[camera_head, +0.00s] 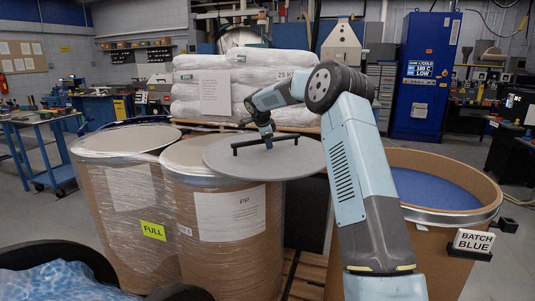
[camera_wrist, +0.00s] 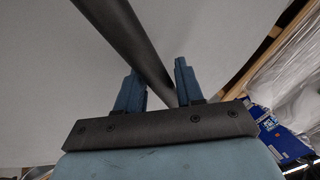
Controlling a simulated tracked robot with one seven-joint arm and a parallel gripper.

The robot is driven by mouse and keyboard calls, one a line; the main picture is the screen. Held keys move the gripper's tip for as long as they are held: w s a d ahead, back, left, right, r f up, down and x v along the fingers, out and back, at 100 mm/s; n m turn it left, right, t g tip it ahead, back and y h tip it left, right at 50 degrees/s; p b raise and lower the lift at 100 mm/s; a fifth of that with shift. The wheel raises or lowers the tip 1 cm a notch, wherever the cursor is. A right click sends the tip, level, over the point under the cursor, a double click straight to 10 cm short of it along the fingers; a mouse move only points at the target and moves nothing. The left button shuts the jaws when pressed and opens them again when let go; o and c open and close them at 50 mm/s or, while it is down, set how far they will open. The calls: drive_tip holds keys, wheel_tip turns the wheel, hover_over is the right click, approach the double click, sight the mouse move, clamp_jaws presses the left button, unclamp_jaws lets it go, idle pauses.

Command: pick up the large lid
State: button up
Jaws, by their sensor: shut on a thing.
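The large lid (camera_head: 295,160) is a flat grey disc with a dark bar handle (camera_head: 243,150). In the head view it lies over the right part of the middle drum (camera_head: 230,225) and sticks out past it to the right. I cannot tell whether it touches the drum's rim. My gripper (camera_head: 267,144) is above the lid, shut on its handle. In the wrist view my gripper (camera_wrist: 158,75) has its fingers on either side of the handle (camera_wrist: 125,35), and the grey lid (camera_wrist: 50,70) fills most of the background.
A wrapped drum marked FULL (camera_head: 125,215) stands at left. An open drum (camera_head: 440,250) holding blue pellets (camera_head: 430,190) stands at right, with a BATCH BLUE sign (camera_head: 473,241). White sacks (camera_head: 250,80) are stacked behind. Wooden pallet slats (camera_head: 305,270) show between the drums.

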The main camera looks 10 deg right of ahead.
clamp_jaws()
idle(0.8)
